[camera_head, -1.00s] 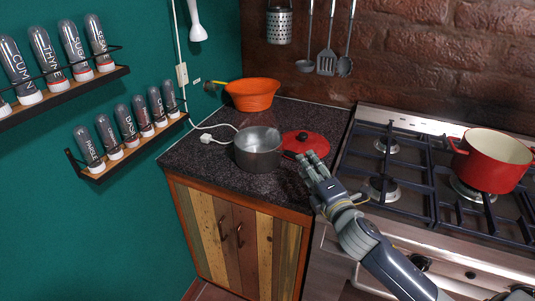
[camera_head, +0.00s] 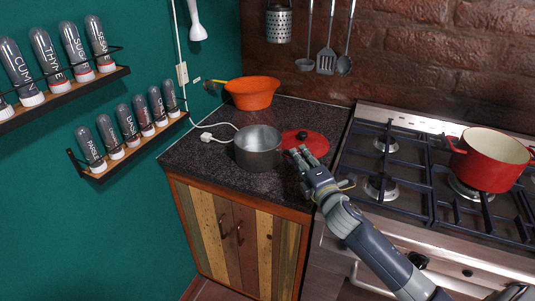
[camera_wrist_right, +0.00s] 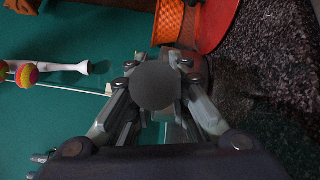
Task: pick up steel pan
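The steel pan (camera_head: 258,150) stands upright on the dark countertop, left of the stove. My right gripper (camera_head: 298,153) is just to the right of the pan, over the counter, and covers the side where the pan's dark handle was showing. In the right wrist view the fingers of my right gripper (camera_wrist_right: 158,70) stand on either side of a dark grey round shape (camera_wrist_right: 155,87). I cannot tell what that shape is, or whether the fingers press on anything. My left gripper is out of view.
A red lid (camera_head: 306,143) lies on the counter right behind my gripper. An orange bowl (camera_head: 252,94) stands at the back, and a white plug (camera_head: 206,137) with its cord lies left of the pan. A red pot (camera_head: 490,163) sits on the gas stove (camera_head: 388,200).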

